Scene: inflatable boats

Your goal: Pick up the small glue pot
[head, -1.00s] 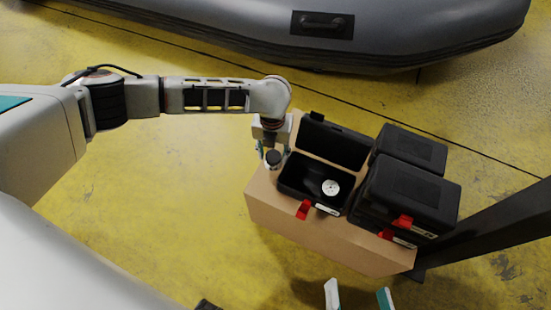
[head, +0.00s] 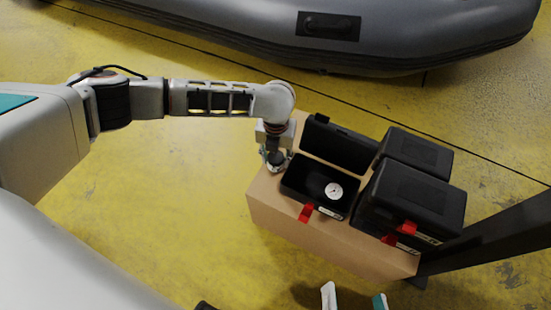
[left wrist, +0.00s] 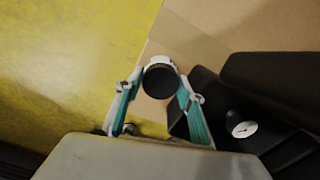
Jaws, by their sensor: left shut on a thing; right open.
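The small glue pot (left wrist: 160,80) has a round black lid and a pale body. In the left wrist view it sits between the fingertips of my left gripper (left wrist: 158,92), which is shut on it. In the head view the pot (head: 276,161) is at the left end of the cardboard-brown box top, left of the open black case, partly hidden by my left gripper (head: 275,156). I cannot tell whether it still touches the box. My right gripper (head: 354,298) is open and empty at the bottom edge of the head view, apart from the box.
An open black case (head: 312,202) holding a white-faced gauge (head: 333,190) stands close to the pot. Closed black cases (head: 413,195) are stacked right of it on the brown box (head: 330,238). A dark post (head: 490,230) stands at right. A grey boat (head: 420,35) lies behind on yellow floor.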

